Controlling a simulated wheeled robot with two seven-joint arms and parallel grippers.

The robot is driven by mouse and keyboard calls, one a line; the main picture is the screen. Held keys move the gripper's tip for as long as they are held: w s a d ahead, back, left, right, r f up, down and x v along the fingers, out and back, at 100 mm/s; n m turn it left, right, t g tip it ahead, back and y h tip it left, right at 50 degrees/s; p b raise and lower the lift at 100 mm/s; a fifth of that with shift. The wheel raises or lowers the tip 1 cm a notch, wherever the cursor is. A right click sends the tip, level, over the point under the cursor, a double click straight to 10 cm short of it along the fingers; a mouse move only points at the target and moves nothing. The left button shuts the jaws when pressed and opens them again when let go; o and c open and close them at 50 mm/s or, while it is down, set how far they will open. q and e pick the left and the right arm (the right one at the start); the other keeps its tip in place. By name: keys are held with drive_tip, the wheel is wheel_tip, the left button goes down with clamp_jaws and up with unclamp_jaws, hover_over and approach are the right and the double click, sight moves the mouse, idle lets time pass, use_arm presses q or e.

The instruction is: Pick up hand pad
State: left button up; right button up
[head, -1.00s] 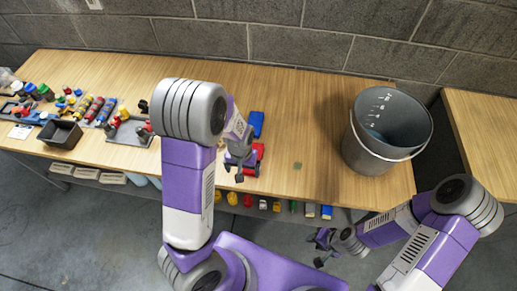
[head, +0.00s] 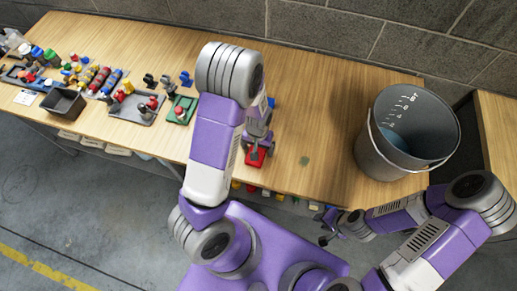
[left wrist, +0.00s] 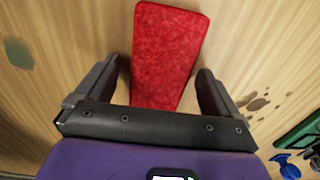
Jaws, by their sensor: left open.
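A flat red pad (head: 254,158) lies on the wooden table below my left gripper (head: 257,146). In the left wrist view the red pad (left wrist: 168,50) runs lengthwise between the two open fingers of my left gripper (left wrist: 168,90), with a gap on each side. The fingers do not close on it. A blue pad (head: 270,102) shows behind the left arm, mostly hidden. My right gripper (head: 326,228) is off the table's front edge, with its fingers apart and nothing seen in it.
A grey bucket (head: 367,150) with a wire handle stands at the table's right end. A green board (head: 182,109), a grey board (head: 130,108), a black bin (head: 62,103) and several small parts fill the left side. The table between the pad and bucket is clear.

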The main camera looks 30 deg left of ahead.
use_arm(q)
drive_tip(key=shift+c, duration=0.2)
drive_tip(key=c, duration=1.1)
wheel_tip(320, 180, up, 10)
drive_tip(key=p, duration=0.3)
